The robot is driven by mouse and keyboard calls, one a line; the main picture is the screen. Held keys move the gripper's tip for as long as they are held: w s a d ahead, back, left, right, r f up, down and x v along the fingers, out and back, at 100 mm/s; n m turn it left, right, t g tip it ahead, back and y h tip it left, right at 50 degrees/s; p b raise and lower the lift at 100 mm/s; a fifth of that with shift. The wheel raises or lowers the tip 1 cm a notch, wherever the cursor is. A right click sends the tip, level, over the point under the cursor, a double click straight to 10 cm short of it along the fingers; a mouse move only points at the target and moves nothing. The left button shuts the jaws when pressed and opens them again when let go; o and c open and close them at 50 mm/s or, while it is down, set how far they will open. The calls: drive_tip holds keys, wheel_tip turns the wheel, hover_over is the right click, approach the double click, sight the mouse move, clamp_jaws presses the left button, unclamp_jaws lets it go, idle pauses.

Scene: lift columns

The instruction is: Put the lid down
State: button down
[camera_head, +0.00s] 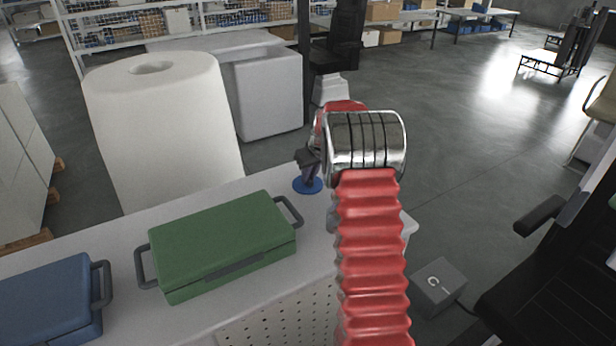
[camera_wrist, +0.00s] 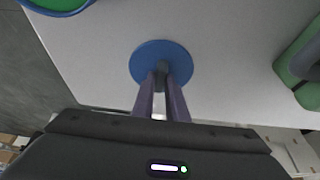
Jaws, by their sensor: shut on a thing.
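The lid is a flat blue disc with a dark knob. It shows in the wrist view (camera_wrist: 148,55) and, partly hidden, in the head view (camera_head: 308,186). My gripper (camera_wrist: 161,82) is shut on the knob, with the disc beyond the fingertips. In the head view my gripper (camera_head: 310,168) is over the right end of the white table, to the right of the green box. The lid looks about level. I cannot tell whether it touches the table top or hangs just above it.
The green box (camera_head: 215,238) with grey handles and a blue box (camera_head: 45,300) stand on the white table (camera_head: 120,265). A blue-rimmed round container (camera_wrist: 88,5), green inside, shows at the wrist view's upper left. Bare table surrounds the lid. A large white roll (camera_head: 165,130) stands behind.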

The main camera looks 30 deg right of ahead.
drive_tip(key=c, duration=1.8)
unclamp_jaws()
drive_tip(key=shift+f, duration=0.1)
drive_tip(key=shift+o, duration=0.2)
drive_tip(key=v, duration=1.2)
drive_tip(key=shift+a, duration=0.1)
